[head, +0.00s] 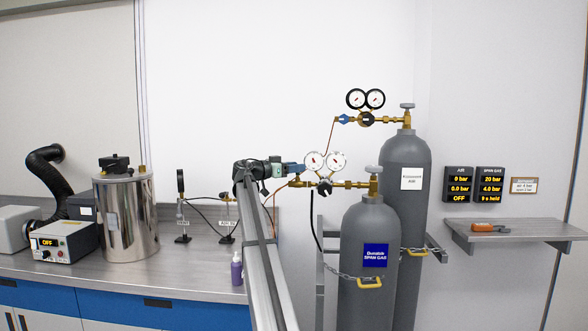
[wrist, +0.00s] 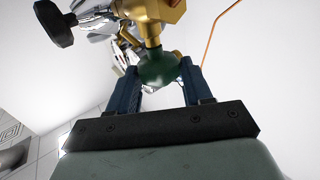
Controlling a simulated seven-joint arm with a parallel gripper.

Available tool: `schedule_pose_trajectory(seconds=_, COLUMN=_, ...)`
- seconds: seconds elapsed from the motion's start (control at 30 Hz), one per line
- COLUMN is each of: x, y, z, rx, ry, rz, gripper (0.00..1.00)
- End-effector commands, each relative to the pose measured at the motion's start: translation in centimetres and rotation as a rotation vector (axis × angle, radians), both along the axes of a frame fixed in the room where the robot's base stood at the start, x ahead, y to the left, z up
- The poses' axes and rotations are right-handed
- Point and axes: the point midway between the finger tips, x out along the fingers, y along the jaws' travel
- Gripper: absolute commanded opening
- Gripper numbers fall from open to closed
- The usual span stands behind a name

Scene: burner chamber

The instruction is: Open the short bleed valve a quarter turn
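In the wrist view a green knob (wrist: 158,70) hangs on a short stem below a brass valve body (wrist: 150,10). The blue fingers of my gripper (wrist: 157,75) stand on either side of the knob, which fills the gap between them. In the head view my gripper (head: 293,168) is at the left end of the front cylinder's brass regulator (head: 345,184), beside its two gauges (head: 325,161). The green knob is not distinguishable there. How far the knob is turned cannot be read.
A black regulator knob (wrist: 55,22) is close at upper left in the wrist view. The front grey cylinder (head: 367,225) and taller rear cylinder (head: 410,160) are chained. The span gas display (head: 491,184) reads 20 bar, 4.0 bar, 9 s held. A copper line (wrist: 212,45) runs nearby.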

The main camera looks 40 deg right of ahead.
Motion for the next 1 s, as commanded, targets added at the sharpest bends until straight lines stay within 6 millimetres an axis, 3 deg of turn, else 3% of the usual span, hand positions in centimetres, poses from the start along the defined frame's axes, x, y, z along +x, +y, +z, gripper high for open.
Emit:
schedule_pose_trajectory(seconds=0.2, x=0.0, y=0.0, z=0.0, rx=0.000, ry=0.000, rz=0.000, gripper=0.71)
schedule_pose_trajectory(seconds=0.57, x=0.1, y=0.6, z=0.0, rx=0.000, ry=0.000, rz=0.000, gripper=0.72)
schedule_pose_trajectory(seconds=0.73, x=0.4, y=2.7, z=-0.1, rx=0.000, ry=0.000, rz=0.001, gripper=0.72)
schedule_pose_trajectory(seconds=1.0, x=1.3, y=8.0, z=-0.1, rx=0.000, ry=0.000, rz=0.002, gripper=0.72)
